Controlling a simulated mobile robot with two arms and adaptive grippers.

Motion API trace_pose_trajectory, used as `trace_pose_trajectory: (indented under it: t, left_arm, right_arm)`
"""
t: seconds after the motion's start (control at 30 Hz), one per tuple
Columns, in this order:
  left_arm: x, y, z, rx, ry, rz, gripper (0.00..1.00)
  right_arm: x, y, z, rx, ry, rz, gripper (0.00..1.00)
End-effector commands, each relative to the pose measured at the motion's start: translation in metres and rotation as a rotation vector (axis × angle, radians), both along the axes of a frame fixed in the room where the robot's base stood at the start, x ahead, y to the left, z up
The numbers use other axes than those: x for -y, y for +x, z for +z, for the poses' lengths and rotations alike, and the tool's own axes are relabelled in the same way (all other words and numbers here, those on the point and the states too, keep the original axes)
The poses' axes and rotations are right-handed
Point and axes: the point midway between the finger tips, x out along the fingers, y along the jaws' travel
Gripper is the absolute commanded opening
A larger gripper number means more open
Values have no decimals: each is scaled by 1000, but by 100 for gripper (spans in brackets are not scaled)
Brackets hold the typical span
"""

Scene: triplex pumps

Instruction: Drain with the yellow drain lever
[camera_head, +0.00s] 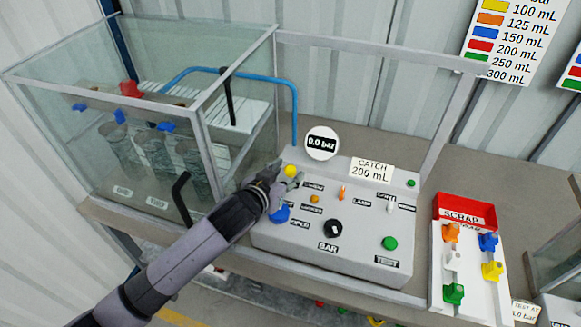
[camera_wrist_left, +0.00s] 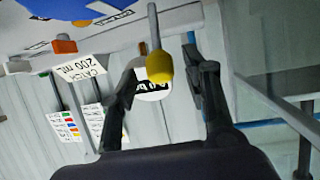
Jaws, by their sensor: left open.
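The yellow drain lever (camera_head: 291,171) stands at the upper left of the grey control panel (camera_head: 330,262). My left gripper (camera_head: 283,178) is at the lever, its arm coming in from the lower left. In the left wrist view the yellow knob (camera_wrist_left: 159,68) on its grey stem hangs between the two open fingers of the gripper (camera_wrist_left: 165,85). The fingers appear apart from the knob on both sides. The lever's base is hidden in the head view. My right gripper is not in view.
A blue knob (camera_head: 279,214) sits just below the gripper. The panel also carries a black dial (camera_head: 333,228), a green button (camera_head: 390,243) and small orange levers. A glass tank (camera_head: 150,110) stands left, a 0.0 bar gauge (camera_head: 322,143) behind. A red scrap tray (camera_head: 465,201) stands right.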

Motion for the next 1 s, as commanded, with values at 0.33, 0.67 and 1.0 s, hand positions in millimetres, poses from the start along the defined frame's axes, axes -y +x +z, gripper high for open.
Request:
trace_pose_trajectory:
  t: [0.33, 0.67, 1.0]
  left_arm:
    - [11, 22, -10, 1, 0, 0, 44]
    - [11, 22, -10, 0, 1, 0, 40]
    - [11, 22, -11, 0, 1, 0, 17]
  right_arm:
    - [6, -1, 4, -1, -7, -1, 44]
    - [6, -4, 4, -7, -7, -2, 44]
    - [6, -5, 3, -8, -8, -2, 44]
